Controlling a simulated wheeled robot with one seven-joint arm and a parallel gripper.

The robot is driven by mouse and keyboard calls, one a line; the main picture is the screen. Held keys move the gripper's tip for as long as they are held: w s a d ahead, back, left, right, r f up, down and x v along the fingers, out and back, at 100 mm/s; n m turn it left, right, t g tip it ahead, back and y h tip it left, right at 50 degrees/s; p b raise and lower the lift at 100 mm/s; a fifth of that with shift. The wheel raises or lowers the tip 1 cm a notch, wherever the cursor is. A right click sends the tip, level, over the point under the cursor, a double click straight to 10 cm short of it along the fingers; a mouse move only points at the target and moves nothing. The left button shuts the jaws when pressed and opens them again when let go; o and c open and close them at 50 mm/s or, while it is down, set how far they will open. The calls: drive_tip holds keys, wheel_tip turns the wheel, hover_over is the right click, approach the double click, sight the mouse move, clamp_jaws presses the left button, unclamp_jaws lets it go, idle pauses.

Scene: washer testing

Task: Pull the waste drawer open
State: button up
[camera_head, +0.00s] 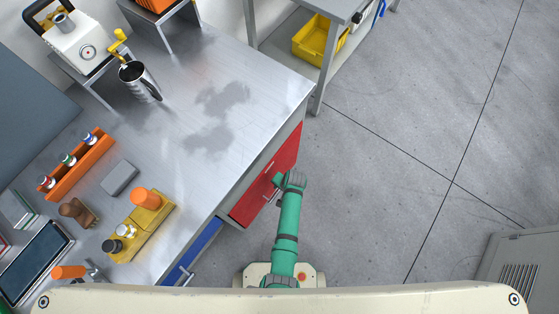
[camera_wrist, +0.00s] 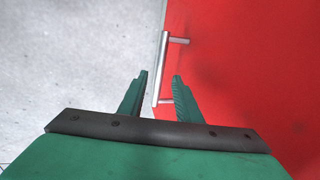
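A red drawer front (camera_head: 286,158) is set in the side of the metal workbench and looks shut; I see no label marking it as waste. It fills the right of the wrist view (camera_wrist: 250,70). Its silver bar handle (camera_wrist: 163,65) stands out from the red face. My gripper (camera_wrist: 160,75) is open, its two green fingers apart. The lower part of the handle lies between the fingers in the wrist view, with no clear contact. In the head view my green arm reaches to the red front, and my gripper (camera_head: 279,190) partly hides the handle.
A blue drawer front (camera_head: 195,250) is to the lower left of the red one. The workbench (camera_head: 180,130) carries a black-and-silver mug (camera_head: 140,82), an orange rack (camera_head: 77,165) and a yellow fixture (camera_head: 142,228). Open grey floor (camera_head: 400,150) lies right of the bench.

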sight(279, 191)
drive_tip(key=shift+x, duration=2.2)
drive_tip(key=shift+w, duration=0.1)
clamp_jaws()
